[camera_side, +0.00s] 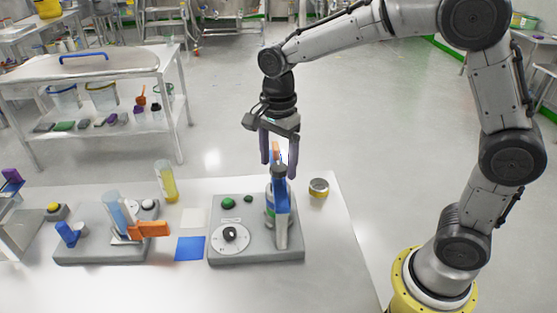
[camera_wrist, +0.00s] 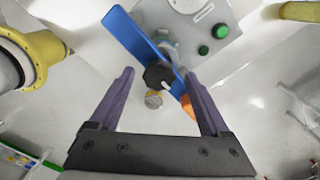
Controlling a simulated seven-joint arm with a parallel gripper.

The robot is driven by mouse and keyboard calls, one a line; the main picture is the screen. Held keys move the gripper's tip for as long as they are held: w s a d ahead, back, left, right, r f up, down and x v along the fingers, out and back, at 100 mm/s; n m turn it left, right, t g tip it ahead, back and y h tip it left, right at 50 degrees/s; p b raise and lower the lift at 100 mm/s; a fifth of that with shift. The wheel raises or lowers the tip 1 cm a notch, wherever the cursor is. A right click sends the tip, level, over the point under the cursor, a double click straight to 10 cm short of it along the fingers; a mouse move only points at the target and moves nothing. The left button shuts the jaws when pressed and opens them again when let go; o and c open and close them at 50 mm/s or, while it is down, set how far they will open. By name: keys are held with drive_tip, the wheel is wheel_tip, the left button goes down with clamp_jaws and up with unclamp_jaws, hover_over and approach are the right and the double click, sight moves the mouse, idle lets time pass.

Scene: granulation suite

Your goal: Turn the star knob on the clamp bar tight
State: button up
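In the wrist view the knob (camera_wrist: 157,77) has a pale mark and lies at the blue bar (camera_wrist: 138,42). My gripper (camera_side: 279,167) points down over the bar, with its purple fingers apart. In the wrist view the knob appears between the fingertips of my gripper (camera_wrist: 159,75), with gaps on both sides. Contact is not visible. An orange part (camera_wrist: 188,106) shows beside the knob, partly behind the right finger.
The grey base unit (camera_side: 255,256) carries green buttons (camera_side: 228,202) and a dial (camera_side: 230,236). A small yellow-banded tin (camera_side: 319,187) stands to its right. A second grey fixture (camera_side: 85,254) with an orange handle (camera_side: 150,229) and a yellow cylinder (camera_side: 166,182) are at left.

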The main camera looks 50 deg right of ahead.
sight(278, 167)
wheel_tip(278, 167, up, 14)
idle(0.7)
drive_tip(key=shift+f, duration=0.1)
